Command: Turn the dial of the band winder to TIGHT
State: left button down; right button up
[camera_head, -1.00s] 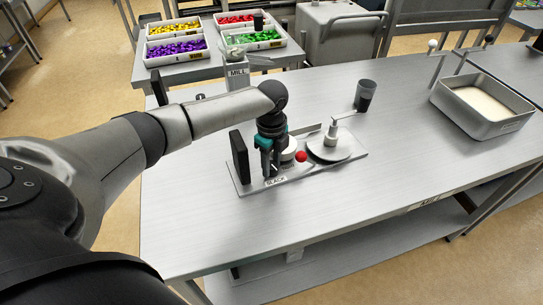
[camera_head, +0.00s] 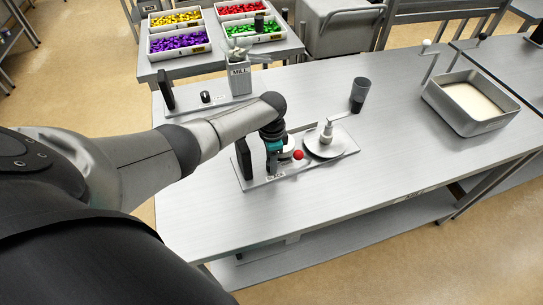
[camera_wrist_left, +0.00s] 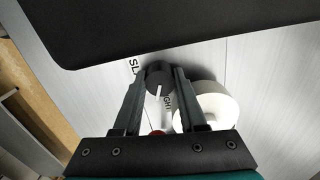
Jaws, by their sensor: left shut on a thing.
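The band winder's grey base (camera_head: 345,152) lies on the table and carries a black upright panel (camera_head: 243,160), a white drum (camera_head: 287,153), a red ball (camera_head: 298,155) and a round plate with a crank (camera_head: 325,145). My left gripper (camera_head: 272,160) reaches down beside the drum. In the left wrist view its fingers (camera_wrist_left: 161,84) are shut on the dark round dial (camera_wrist_left: 158,72). The dial's white mark points down the picture, beside partly hidden letters "GHT" (camera_wrist_left: 167,103). Letters "SL" (camera_wrist_left: 134,68) show at upper left. My right gripper is not in view.
A mill (camera_head: 240,78) stands behind the winder. A metal tray (camera_head: 472,105) with pale contents stands at the right. Bins of coloured pieces (camera_head: 178,42) are on a back table. The table's front right is clear.

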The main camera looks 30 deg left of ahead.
pick_arm(q)
jog(key=shift+n+p, duration=0.9)
jog(key=shift+n, duration=1.3)
jog(key=shift+c, duration=2.3)
grip_release()
jog(key=shift+r+p, duration=0.35)
jog(key=shift+r, duration=0.25)
notch_tip(320, 180, up, 14)
jog(key=p, duration=0.2)
